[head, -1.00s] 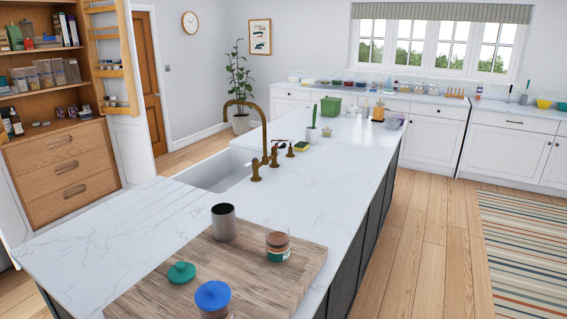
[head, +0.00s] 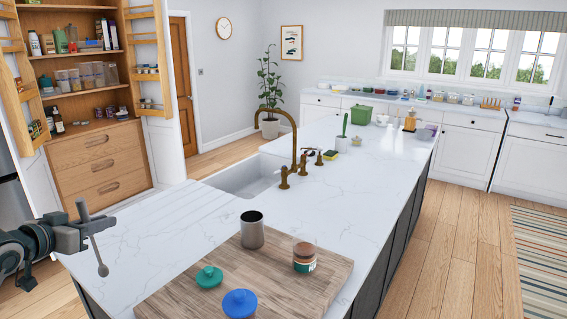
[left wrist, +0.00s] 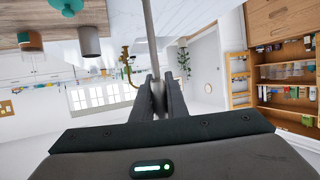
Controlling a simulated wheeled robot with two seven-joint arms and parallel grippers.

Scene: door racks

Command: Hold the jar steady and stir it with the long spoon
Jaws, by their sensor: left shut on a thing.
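My left gripper (head: 82,224) is at the left edge of the head view, shut on the long grey spoon (head: 97,252), which hangs tilted with its bowl end down. In the left wrist view the spoon's shaft (left wrist: 149,30) runs between the fingers (left wrist: 158,92). The glass jar (head: 305,257) stands upright on the wooden board, with brown contents and a teal and white label. Its top looks open. It also shows in the left wrist view (left wrist: 29,40). My right gripper is not in view.
The board (head: 180,300) also carries an empty-looking grey cup (head: 252,230), a teal lid (head: 209,277) and a blue-lidded item (head: 240,303). A sink (head: 245,178) with a brass tap (head: 291,135) lies behind. The marble top left of the board is clear.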

